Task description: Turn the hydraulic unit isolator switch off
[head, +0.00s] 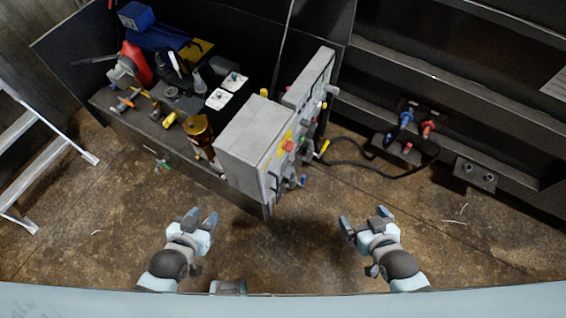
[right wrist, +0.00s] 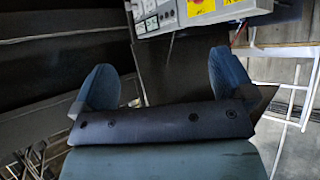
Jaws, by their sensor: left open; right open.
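The grey control box (head: 240,150) stands at the front of the hydraulic unit. Its right-hand face carries a red knob (head: 289,146) beside a yellow label (head: 284,140), plus several small controls. I cannot tell for sure which one is the isolator switch. In the right wrist view the box (right wrist: 228,10) shows at the top edge with a yellow label (right wrist: 200,7). My left gripper (head: 200,218) is open and empty over the floor, below and left of the box. My right gripper (head: 364,220) is open and empty, below and right of it. It also shows in the wrist view (right wrist: 165,82).
A second grey panel (head: 308,80) stands behind the box. A dark bench (head: 150,130) with pumps and fittings lies to the left. Dark cables (head: 375,170) run to the ribbed wall at right. A white ladder (head: 60,130) is far left. Floor before the box is clear.

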